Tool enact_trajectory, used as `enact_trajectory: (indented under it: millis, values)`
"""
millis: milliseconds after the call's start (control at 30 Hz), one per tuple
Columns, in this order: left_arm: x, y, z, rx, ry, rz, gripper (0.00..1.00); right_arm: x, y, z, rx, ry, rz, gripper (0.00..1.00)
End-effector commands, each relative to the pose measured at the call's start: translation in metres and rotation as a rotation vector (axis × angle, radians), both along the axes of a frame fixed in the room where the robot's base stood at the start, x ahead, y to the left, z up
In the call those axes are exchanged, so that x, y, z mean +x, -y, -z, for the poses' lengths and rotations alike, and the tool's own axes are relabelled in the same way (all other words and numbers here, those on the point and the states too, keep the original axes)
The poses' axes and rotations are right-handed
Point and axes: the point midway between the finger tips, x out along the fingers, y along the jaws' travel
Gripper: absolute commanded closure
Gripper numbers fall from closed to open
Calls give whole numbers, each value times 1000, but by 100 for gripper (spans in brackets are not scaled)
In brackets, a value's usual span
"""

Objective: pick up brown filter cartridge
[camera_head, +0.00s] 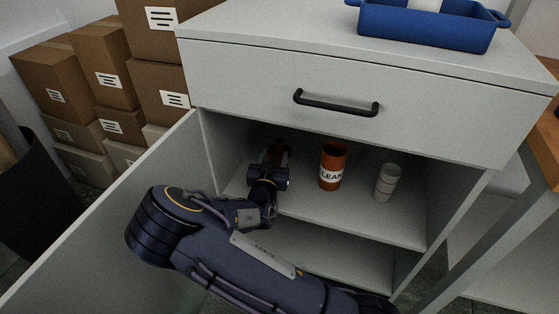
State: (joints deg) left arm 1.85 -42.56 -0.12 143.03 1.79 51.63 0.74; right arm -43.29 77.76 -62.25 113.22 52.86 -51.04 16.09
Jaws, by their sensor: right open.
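My right gripper (274,156) reaches into the open cabinet above its upper shelf, open, with its fingers pointing to the back. A dark reddish-brown thing, which looks like the brown filter cartridge (276,151), shows at the fingers. The gripper and the shadow hide most of it, so I cannot tell whether the fingers touch it. My left gripper is not in view.
An orange-brown can (331,167) labelled "CLEAN" and a pale grey cylinder (387,183) stand on the shelf (350,215), right of my gripper. The drawer (300,75) above is shut. The open cabinet door (110,215) is left of my arm. A blue tray (425,28) sits on top.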

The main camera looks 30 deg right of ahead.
Motion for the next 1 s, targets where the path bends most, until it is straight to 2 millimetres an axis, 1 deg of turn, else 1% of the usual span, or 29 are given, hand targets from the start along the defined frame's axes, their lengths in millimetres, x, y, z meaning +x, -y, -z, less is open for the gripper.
enact_trajectory:
  millis: [33,167,300,400,533,733,1000]
  values:
    - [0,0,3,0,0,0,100,4,5,1,0,0,3,51]
    - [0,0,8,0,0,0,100,14,16,1,1,-2,3,51]
    - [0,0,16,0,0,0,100,28,34,0,1,-2,3,51]
    - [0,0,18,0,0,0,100,38,41,-1,2,-2,1,51]
    - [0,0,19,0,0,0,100,43,46,-2,2,-4,1,51]
    - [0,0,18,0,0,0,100,44,46,-2,3,-5,1,51]
    - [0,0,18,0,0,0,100,43,46,-2,3,-5,1,86]
